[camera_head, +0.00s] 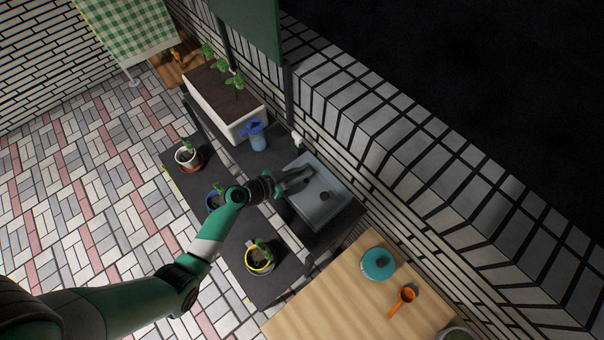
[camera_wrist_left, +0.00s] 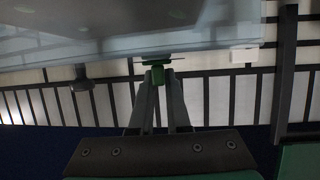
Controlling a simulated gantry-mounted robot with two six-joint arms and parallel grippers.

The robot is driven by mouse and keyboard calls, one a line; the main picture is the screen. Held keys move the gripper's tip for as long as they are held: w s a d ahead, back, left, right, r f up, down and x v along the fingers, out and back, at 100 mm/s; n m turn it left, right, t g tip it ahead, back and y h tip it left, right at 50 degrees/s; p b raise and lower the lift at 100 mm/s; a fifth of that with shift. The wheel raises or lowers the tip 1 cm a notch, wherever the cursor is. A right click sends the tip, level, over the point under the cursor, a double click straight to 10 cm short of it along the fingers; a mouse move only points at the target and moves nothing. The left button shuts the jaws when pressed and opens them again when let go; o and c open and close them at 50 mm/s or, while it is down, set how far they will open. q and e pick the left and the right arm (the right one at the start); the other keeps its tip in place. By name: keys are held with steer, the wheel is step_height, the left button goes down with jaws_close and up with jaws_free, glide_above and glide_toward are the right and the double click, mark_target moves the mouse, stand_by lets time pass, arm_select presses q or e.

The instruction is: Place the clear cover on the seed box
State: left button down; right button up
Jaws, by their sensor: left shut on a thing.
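My left gripper (camera_head: 292,184) is at the left side of a pale grey, see-through-looking box shape with a dark round spot, over the dark bench. I take this shape to be the clear cover (camera_head: 334,205). In the left wrist view my left gripper (camera_wrist_left: 158,88) is shut on a small green tab (camera_wrist_left: 158,72) at the edge of the clear cover (camera_wrist_left: 120,42), which fills the top of the picture. I cannot pick out a seed box for certain. A long white planter (camera_head: 240,125) with dark soil and seedlings stands farther back. My right gripper is not in view.
A blue watering can (camera_head: 256,137) and several potted plants, one in a yellow pot (camera_head: 260,266), stand on the dark bench (camera_head: 240,247). A wooden table (camera_head: 335,290) in front holds a teal round thing (camera_head: 378,264) and an orange scoop (camera_head: 402,300). A brick wall (camera_head: 385,215) runs along the right.

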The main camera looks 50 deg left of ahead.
arm_select(q)
steer(key=shift+f, duration=0.15)
steer(key=shift+f, duration=0.15)
steer(key=c, duration=0.9)
jaws_free()
steer(key=shift+r, duration=0.25)
steer(key=p+v, duration=0.3)
steer(key=v, duration=0.9)
steer(key=shift+f, duration=0.15)
